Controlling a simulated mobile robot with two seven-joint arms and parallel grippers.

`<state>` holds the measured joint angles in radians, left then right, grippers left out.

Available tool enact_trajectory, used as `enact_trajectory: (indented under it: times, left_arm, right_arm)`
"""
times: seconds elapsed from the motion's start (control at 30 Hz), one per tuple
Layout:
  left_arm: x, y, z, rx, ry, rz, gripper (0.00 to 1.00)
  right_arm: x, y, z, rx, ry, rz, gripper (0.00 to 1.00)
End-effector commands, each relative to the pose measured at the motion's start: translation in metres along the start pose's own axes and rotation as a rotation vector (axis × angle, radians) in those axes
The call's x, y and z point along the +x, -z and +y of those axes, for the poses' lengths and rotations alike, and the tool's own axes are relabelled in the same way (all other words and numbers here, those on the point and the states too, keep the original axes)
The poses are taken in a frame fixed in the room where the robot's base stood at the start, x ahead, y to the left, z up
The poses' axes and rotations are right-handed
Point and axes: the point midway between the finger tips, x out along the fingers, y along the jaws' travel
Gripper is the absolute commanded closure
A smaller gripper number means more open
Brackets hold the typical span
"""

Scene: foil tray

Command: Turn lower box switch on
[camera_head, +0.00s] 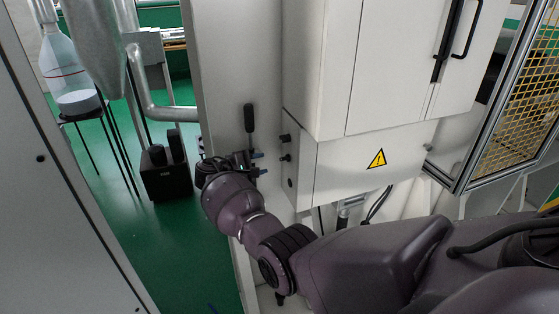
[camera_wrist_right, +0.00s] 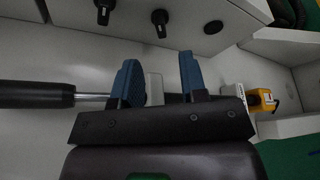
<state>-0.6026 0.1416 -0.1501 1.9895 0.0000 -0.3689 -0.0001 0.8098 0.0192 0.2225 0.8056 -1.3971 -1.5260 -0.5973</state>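The lower box (camera_head: 335,172) is white with a yellow warning triangle. Its left side carries two black rotary switches, an upper one (camera_head: 285,138) and a lower one (camera_head: 286,157). Both switches show in the right wrist view, one at top left (camera_wrist_right: 104,10) and one at top centre (camera_wrist_right: 160,20). My right gripper (camera_head: 260,163) is just left of this side. In the right wrist view its blue fingers (camera_wrist_right: 160,75) are open and apart, pointing toward the box side, with no switch between them. My left gripper is not in view.
A black-handled lever (camera_head: 249,117) stands on the wall panel beside my gripper; its handle (camera_wrist_right: 35,95) shows left in the right wrist view. A round black fitting (camera_head: 291,182) sits below the switches. A larger cabinet (camera_head: 385,60) is above the box. A yellow item (camera_wrist_right: 262,101) lies right.

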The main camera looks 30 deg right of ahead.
Motion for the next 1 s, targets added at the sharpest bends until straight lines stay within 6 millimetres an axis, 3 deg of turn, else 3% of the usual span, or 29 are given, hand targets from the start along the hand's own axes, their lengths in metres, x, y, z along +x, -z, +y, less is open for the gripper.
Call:
enact_trajectory:
  times: [0.2,0.5,0.93,1.0]
  left_arm:
    - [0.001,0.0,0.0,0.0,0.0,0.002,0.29]
    - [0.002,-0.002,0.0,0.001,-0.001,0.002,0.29]
    - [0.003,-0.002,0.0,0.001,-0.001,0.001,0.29]
    - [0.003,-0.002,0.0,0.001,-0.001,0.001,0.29]
  right_arm:
    - [0.04,-0.001,0.0,-0.001,0.001,-0.003,0.61]
    - [0.076,0.0,-0.001,0.001,0.001,-0.001,0.61]
    - [0.084,0.0,0.0,0.001,0.001,0.0,0.61]
    - [0.084,0.0,0.0,0.001,0.001,0.0,0.71]
